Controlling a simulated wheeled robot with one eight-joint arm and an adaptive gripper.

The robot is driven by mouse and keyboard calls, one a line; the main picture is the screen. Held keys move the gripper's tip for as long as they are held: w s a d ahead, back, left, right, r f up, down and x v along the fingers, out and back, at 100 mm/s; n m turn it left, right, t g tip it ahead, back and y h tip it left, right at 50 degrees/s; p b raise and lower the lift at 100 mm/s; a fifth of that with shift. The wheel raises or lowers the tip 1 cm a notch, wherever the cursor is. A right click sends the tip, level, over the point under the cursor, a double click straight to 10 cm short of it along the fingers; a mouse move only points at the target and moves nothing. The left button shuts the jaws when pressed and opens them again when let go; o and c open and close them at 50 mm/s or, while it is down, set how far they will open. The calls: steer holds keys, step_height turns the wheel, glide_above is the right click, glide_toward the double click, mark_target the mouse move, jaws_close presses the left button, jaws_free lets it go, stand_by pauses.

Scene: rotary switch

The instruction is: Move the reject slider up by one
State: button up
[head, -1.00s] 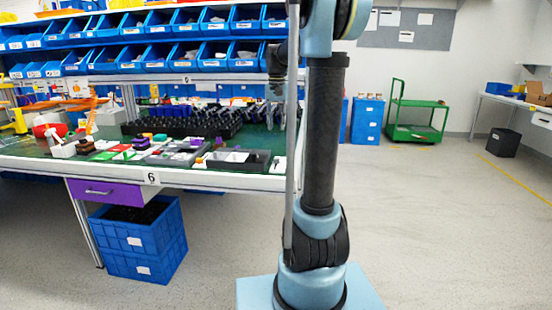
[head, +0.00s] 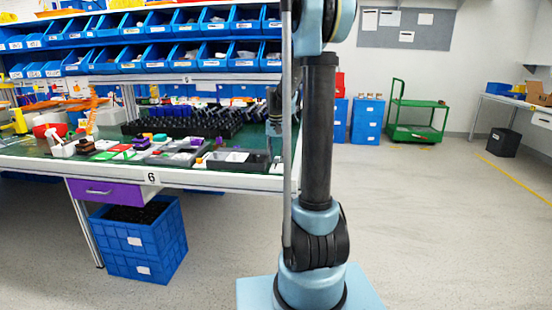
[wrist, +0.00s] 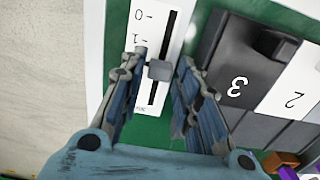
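The slider panel (wrist: 121,43) is a white plate with a black vertical slot in the wrist view. A grey slider knob (wrist: 159,70) sits in the slot, just below the "-1" mark in the picture. My gripper (wrist: 163,58) is open, with one finger on each side of the knob. I see gaps between the fingers and the knob, and I cannot tell the height. In the head view, my gripper (head: 275,150) is at the table's right end, partly hidden. The slider is too small to make out there.
A dark box (wrist: 241,68) marked "3" stands right of the panel, close to my right finger. The workbench (head: 100,166) holds several trays and parts. Blue bins (head: 205,57) line the shelves behind. The floor (head: 440,230) to the right is clear.

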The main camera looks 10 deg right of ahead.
steer(key=shift+f, duration=0.25)
jaws_close()
steer(key=shift+w+d, duration=0.2)
steer(key=shift+w, duration=0.4)
steer(key=shift+w+d, duration=0.15)
steer(key=shift+w, duration=0.45)
jaws_free()
